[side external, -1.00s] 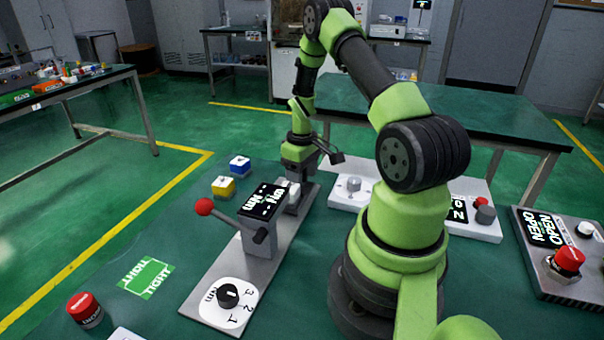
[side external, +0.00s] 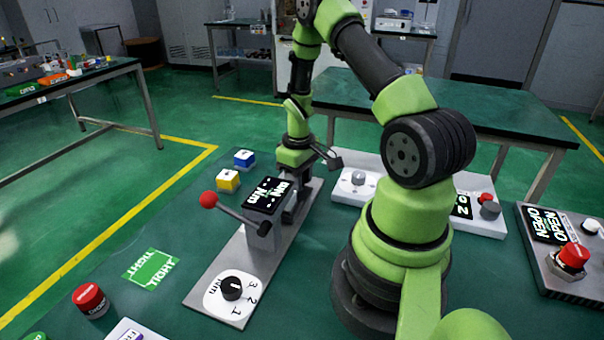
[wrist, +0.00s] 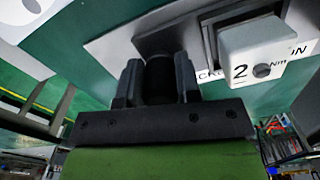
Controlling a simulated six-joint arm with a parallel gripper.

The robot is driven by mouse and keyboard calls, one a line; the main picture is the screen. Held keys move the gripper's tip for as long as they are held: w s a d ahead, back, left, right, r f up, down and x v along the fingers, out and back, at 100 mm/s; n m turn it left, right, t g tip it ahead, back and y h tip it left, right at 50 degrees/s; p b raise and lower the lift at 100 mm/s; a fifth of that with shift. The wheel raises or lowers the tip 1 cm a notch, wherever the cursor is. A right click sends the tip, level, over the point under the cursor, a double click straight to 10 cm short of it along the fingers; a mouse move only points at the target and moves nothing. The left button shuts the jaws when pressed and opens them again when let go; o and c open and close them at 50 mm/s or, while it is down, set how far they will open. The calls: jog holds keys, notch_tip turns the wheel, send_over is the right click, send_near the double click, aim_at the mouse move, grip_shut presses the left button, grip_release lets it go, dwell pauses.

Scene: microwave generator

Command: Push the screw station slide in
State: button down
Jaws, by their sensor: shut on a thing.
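The screw station is a long grey plate (side external: 232,270) with a post and a tilted black display (side external: 267,194). A lever with a red ball (side external: 209,199) crosses the post, and a black dial (side external: 231,288) sits on the near end. My gripper (side external: 291,214) is low at the far end of the plate, just behind the display. In the wrist view its two fingers (wrist: 157,82) are shut on a dark cylindrical handle (wrist: 159,76). A pale block (wrist: 256,48) marked 2 is right of the fingers. The slide's full outline is hidden.
A blue-topped block (side external: 244,158) and a yellow block (side external: 228,180) stand left of the station. A green tag (side external: 150,267) and a red button (side external: 90,300) lie nearer. White panels (side external: 357,184) and a grey control box (side external: 567,255) are to the right.

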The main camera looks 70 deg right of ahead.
jog(key=c, duration=0.8)
grip_release()
jog(key=shift+d+r, duration=0.1)
notch_tip(320, 180, up, 10)
jog(key=shift+f, duration=0.15)
